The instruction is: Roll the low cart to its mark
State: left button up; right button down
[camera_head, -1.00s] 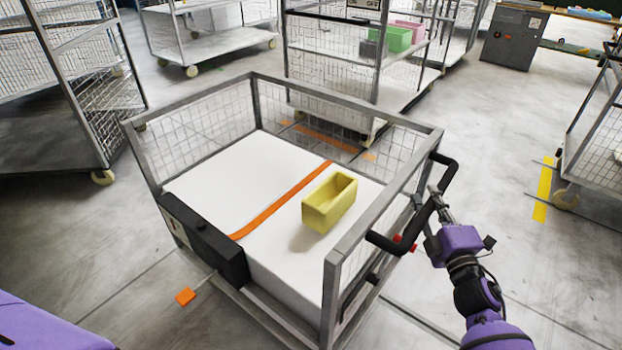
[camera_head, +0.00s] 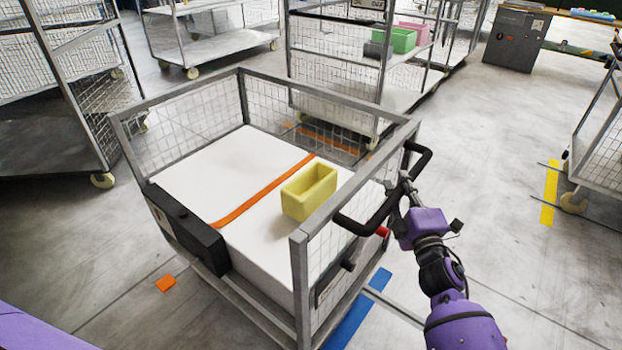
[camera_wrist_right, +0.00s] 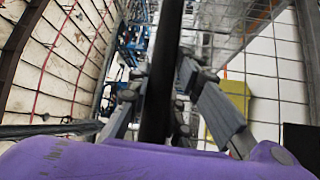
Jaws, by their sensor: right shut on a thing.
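The low cart (camera_head: 298,250) is a grey frame with wire-mesh sides in the middle of the head view. It carries a large white block (camera_head: 190,170) with an orange strap and an open yellow box (camera_head: 310,192) on top. Its black bar handle (camera_head: 370,222) sticks out on the right side. My right gripper (camera_head: 404,190) is shut on this handle, and the dark bar crosses the right wrist view (camera_wrist_right: 163,75). A blue strip (camera_head: 358,308) lies on the floor by the cart's near right side, partly hidden. I cannot tell which floor marking is the cart's mark. My left gripper is out of view.
Orange floor strips (camera_head: 332,138) lie behind the cart, near a rack (camera_head: 335,55). Another rack (camera_head: 60,110) stands at left. A yellow strip (camera_head: 549,193) and open floor lie to the right.

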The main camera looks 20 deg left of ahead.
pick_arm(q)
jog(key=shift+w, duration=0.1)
pick_arm(e)
jog(key=c, duration=1.6)
grip_release()
jog(key=shift+s+d, duration=0.15)
jog(key=shift+s, duration=0.05)
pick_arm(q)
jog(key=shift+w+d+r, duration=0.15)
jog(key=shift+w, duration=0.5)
pick_arm(e)
jog(key=v, duration=1.1)
jog(key=shift+s+d, duration=0.15)
jog(key=shift+s, duration=0.15)
